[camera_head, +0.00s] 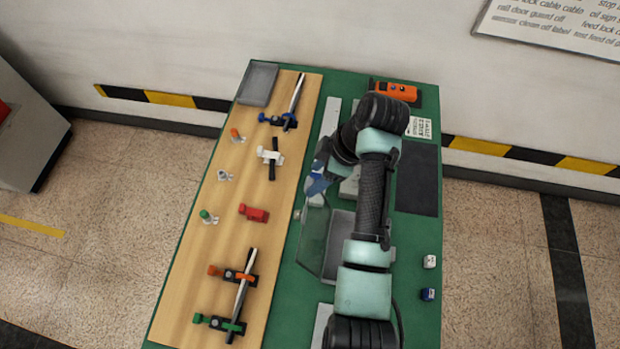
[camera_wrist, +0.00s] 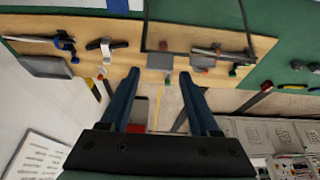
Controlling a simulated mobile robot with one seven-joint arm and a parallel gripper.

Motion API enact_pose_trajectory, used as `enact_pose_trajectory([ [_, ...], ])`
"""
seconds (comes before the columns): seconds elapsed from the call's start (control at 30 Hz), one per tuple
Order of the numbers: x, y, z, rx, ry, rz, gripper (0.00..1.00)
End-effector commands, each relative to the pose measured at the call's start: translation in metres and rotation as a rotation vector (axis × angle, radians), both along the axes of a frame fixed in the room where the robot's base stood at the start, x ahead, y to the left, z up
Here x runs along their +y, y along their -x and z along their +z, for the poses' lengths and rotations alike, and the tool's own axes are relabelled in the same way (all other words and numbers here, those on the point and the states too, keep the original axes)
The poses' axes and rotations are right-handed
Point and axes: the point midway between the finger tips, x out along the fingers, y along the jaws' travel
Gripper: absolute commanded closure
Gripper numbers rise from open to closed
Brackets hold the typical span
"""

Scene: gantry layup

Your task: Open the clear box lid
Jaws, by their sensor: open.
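The clear box (camera_head: 342,232) is a grey tray on the green table, partly hidden behind my arm. Its clear lid (camera_head: 313,245) shows as a see-through panel along the tray's left side and looks tilted up from the tray. In the wrist view, a thin dark outline (camera_wrist: 200,55) looks like the lid's edge, with the board showing through it. My gripper (camera_head: 316,187) is just beyond the far end of the lid. Its blue fingers (camera_wrist: 160,76) are open in the wrist view with nothing held between them. I cannot tell whether they touch the lid.
A wooden board (camera_head: 215,265) with several toggle clamps and rods lies left of the box. A red block (camera_head: 254,213) stands on it. A grey tray (camera_head: 258,84) is at the far left corner, an orange device (camera_head: 395,91) at the far right. A dark pad (camera_head: 417,190) lies right of my arm.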

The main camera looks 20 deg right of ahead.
Motion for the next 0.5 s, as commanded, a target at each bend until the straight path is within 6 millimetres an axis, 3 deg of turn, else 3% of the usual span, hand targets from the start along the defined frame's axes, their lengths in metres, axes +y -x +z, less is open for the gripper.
enact_pose_trajectory([
  [0.2, 0.01, -0.006, -0.026, 0.001, -0.001, 0.0, 0.38],
  [0.5, 0.012, -0.008, -0.035, -0.001, 0.002, 0.001, 0.38],
])
